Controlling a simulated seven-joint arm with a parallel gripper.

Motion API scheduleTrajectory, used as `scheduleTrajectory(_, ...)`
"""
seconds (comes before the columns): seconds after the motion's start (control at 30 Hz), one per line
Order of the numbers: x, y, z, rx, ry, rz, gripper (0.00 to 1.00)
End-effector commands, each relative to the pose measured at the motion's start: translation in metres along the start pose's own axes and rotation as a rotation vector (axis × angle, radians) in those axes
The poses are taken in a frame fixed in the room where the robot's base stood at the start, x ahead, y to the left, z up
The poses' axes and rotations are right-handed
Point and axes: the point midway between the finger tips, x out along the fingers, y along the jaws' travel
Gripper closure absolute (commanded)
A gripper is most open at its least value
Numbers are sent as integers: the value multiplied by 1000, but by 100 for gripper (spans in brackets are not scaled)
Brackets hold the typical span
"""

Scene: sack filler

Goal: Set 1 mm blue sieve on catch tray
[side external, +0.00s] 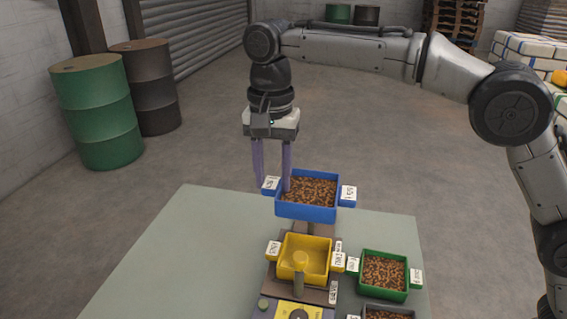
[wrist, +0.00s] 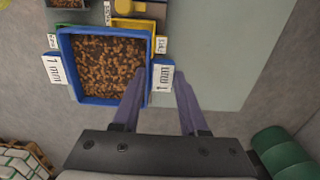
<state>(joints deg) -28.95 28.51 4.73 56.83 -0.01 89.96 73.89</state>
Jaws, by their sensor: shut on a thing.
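The blue sieve (side external: 308,211) is a square box full of brown pellets, with a white-labelled tab on each side; it also shows in the wrist view (wrist: 95,101), where the labels read 1 mm. My gripper (side external: 272,184) is shut on one of its tabs, which sits between my purple fingers (wrist: 160,82) in the wrist view. The sieve looks level and lies behind the yellow tray; its height above the table is hard to judge. The yellow tray (side external: 290,272) is empty apart from a round raised centre, and sits on a grey machine. Its labels are too small to read.
A green sieve (side external: 383,294) with pellets stands right of the machine, and another pellet-filled box (side external: 388,314) is cut off at the lower edge. The left of the pale table (side external: 180,255) is clear. Drums (side external: 95,110) stand on the floor at the far left.

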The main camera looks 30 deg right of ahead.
Motion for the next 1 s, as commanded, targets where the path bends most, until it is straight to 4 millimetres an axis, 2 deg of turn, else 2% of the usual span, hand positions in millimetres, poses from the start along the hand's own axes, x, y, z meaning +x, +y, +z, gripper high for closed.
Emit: scheduleTrajectory(1.0, 90, 1, -1, 1, 0, 0, 100)
